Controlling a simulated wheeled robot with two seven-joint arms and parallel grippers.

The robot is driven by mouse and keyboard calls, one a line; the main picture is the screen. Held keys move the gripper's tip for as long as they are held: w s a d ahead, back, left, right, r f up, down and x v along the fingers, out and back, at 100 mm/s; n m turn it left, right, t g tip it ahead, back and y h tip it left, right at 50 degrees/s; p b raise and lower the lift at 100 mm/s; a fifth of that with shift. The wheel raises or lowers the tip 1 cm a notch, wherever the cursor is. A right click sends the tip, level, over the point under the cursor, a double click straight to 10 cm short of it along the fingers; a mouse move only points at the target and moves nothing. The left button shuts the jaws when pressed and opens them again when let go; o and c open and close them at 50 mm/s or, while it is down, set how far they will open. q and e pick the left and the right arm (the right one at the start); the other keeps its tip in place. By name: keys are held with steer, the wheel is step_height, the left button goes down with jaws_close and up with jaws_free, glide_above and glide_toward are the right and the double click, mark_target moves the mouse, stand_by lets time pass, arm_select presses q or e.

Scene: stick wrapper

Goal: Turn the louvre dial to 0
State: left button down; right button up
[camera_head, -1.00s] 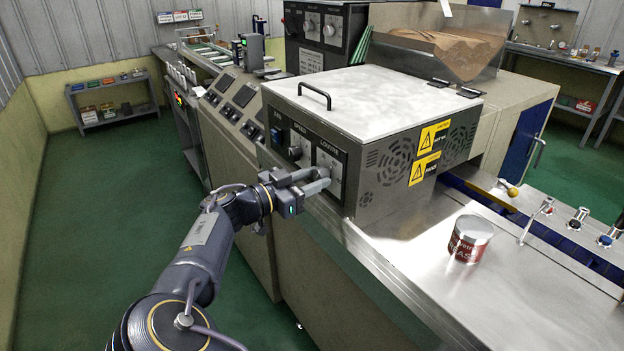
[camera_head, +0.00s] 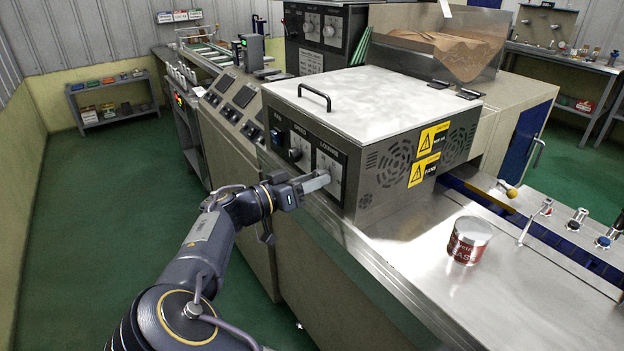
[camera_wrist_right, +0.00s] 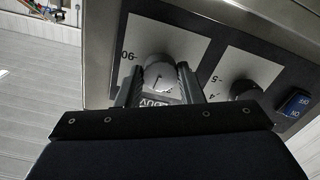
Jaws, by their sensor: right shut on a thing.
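The louvre dial (camera_wrist_right: 158,76) is a round grey knob on a white scale plate (camera_wrist_right: 190,45), seen upside down in the right wrist view. A dark line shows on the knob; I cannot tell which figure it points at. A 90 mark (camera_wrist_right: 127,56) is printed beside it. My right gripper (camera_wrist_right: 158,88) is shut on the dial, one finger on each side. In the head view the right gripper (camera_head: 322,180) reaches the louvre plate (camera_head: 328,161) on the front of the metal box and hides most of the dial. My left gripper is not in view.
The speed dial (camera_head: 295,154) and the blue fan switch (camera_head: 277,136) sit beside the louvre plate. The box (camera_head: 375,100) has a lid handle above. A red and white can (camera_head: 468,240) stands on the metal top to the right. Open floor lies left.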

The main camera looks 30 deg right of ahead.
steer(key=shift+n+g+p, duration=0.3)
steer(key=shift+n+p, duration=5.35)
steer(key=shift+n, duration=3.55)
steer(key=o, duration=1)
steer(key=shift+a, duration=0.1)
